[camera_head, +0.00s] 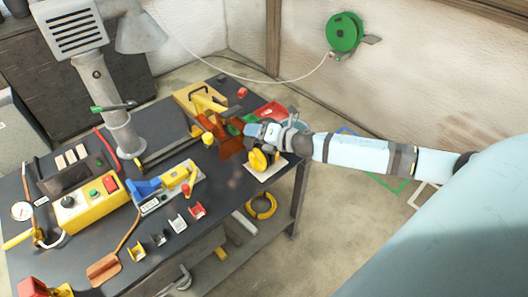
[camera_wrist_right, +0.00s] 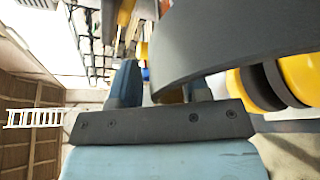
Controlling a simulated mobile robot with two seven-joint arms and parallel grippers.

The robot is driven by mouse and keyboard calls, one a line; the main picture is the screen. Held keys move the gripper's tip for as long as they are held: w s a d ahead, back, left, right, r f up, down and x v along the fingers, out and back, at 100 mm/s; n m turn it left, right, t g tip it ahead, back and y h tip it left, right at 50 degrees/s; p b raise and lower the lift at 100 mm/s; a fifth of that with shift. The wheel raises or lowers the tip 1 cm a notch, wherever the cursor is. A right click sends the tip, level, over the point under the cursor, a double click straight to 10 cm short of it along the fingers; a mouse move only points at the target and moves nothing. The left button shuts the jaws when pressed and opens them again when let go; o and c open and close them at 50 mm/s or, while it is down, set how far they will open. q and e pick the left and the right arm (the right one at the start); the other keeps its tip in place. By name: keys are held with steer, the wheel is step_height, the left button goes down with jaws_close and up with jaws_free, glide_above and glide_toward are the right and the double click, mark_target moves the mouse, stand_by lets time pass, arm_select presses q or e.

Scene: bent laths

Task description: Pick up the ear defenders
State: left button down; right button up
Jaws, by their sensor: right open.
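The ear defenders (camera_head: 258,161), with yellow cups and a dark band, sit on a pale square sheet (camera_head: 272,172) at the table's right end. In the right wrist view the yellow and black cups (camera_wrist_right: 292,78) are at the right edge, and the dark curved headband (camera_wrist_right: 235,40) looms large across the upper right. My right gripper (camera_head: 258,138) is directly above the ear defenders. Its fingers (camera_wrist_right: 162,88) are spread apart. The band hides part of one finger; whether it lies between them or touches them I cannot tell. My left gripper is out of view.
The dark workbench (camera_head: 230,182) carries an orange-brown bracket (camera_head: 231,146), a red tray (camera_head: 270,110) and a blue and yellow clamp device (camera_head: 170,185) near the gripper. A yellow coil (camera_head: 262,207) lies on the lower shelf. The floor right of the bench is mostly clear.

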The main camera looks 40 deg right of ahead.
jaws_close()
steer(key=shift+r, duration=0.15)
